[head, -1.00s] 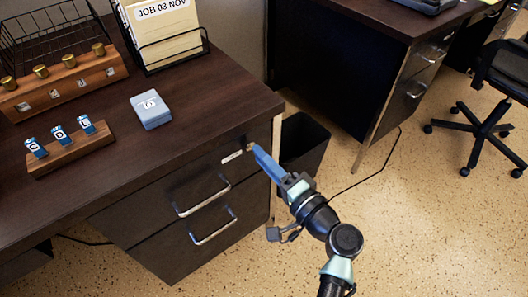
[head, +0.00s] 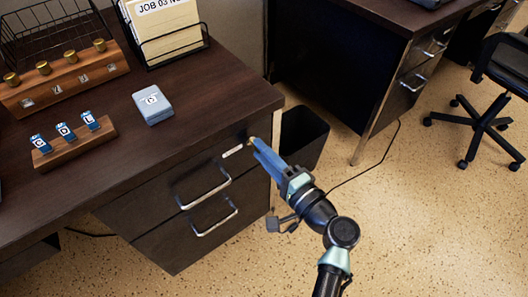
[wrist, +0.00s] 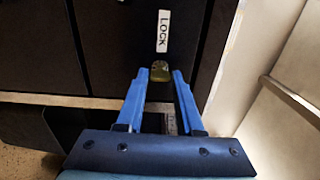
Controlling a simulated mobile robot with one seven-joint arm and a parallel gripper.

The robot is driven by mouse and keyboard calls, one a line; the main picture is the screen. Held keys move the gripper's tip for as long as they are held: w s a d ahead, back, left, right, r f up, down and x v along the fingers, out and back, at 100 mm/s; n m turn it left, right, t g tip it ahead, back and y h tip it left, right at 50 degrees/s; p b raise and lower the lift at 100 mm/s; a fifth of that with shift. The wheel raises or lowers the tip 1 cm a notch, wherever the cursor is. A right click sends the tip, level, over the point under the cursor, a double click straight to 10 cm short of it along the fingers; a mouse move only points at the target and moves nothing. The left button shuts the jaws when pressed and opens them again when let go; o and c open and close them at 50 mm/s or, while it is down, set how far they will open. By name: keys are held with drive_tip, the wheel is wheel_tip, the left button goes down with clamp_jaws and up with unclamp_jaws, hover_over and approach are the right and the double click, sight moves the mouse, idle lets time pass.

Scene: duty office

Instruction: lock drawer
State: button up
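The desk's drawer unit has an upper drawer (head: 185,193) and a lower drawer (head: 190,235), both seeming closed, each with a metal bar handle. A brass lock piece (wrist: 160,72) sits on the front beside a white label (wrist: 163,30) reading "LOCK" in the wrist view. In the head view, the brass (head: 250,142) barely shows at the fingertips. My gripper (wrist: 160,78) has two blue fingers spread apart, with the brass piece between and just past their tips. I cannot tell whether they touch it. My gripper (head: 256,147) also reaches the drawer front's upper right corner in the head view.
The desktop holds a wooden block with tagged blue pieces (head: 72,145), a grey-blue box (head: 152,108), a rack with brass knobs (head: 65,80) and a file holder (head: 165,30). A dark bin (head: 303,138) stands close right of the drawers. Open floor lies at lower right.

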drive_tip(key=o, duration=0.3)
drive_tip(key=p+v, duration=0.2)
drive_tip(key=v, duration=1.1)
